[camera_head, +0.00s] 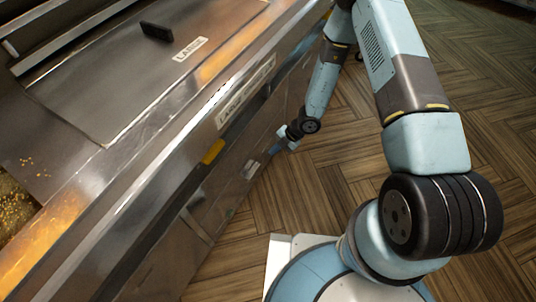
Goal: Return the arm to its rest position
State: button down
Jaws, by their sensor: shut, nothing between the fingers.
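My arm rises from the base at the bottom right, folds over at the top and hangs down beside the steel range front. My gripper (275,149) is at its lower end, small in the picture, close to the front panel of the range (232,168). It is shut and holds nothing. I cannot tell whether it touches the panel.
The steel range fills the left side, with a flat lid (130,65) bearing a black handle (156,32) and a "LARGE" label. Golden crumbs (25,195) lie in a basin at the far left. The herringbone wood floor (490,100) is clear at the right.

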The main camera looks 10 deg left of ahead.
jog(key=shift+d+r, duration=0.2)
jog(key=shift+r, duration=0.1)
jog(key=w+d+r+n+t, duration=0.1)
jog(key=w+d+r+n, duration=0.15)
jog(key=r+n, duration=0.75)
jog(key=w+d+r+n+t, duration=0.1)
jog(key=w+d+r+n, duration=0.2)
jog(key=r, duration=1.3)
jog(key=w+d+r+n, duration=0.1)
jog(key=d+r+n, duration=0.1)
jog(key=r+n, duration=0.85)
jog(key=s+d+r+n+t+h, duration=0.1)
jog(key=s+d+r+n, duration=0.35)
jog(key=r, duration=0.55)
jog(key=s+d+r+n+t+h, duration=0.15)
jog(key=s+d+r+n, duration=0.3)
jog(key=r, duration=0.45)
jog(key=s+d+r+n+t+h, duration=0.1)
jog(key=s+d+r+n+h, duration=0.1)
jog(key=s+d+r+n, duration=0.2)
jog(key=s+d+r+n+t+h, duration=0.2)
jog(key=s+d+r+n, duration=0.3)
jog(key=s, duration=0.5)
jog(key=d, duration=0.2)
jog(key=shift+s+d, duration=0.3)
jog(key=shift+d, duration=0.1)
